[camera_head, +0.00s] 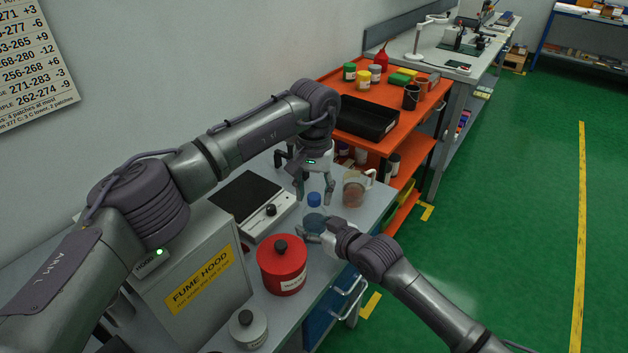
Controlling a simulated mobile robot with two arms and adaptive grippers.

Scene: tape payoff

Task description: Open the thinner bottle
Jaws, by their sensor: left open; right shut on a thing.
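The bottle (316,213) with a blue cap (314,199) stands upright near the right edge of the grey bench (358,225); I take it for the thinner bottle, as no label is readable. The cap is on it. My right gripper (311,230) is shut on the lower part of the bottle and hides some of it. My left gripper (314,194) points down from above, with its open fingers on either side of the cap. I cannot tell whether they touch it.
A clear jug (354,189) stands just right of the bottle. A hotplate (247,197), a red canister (282,266) and the fume hood box (195,270) are to the left. Behind is an orange cart (400,122) with a black tray (366,119).

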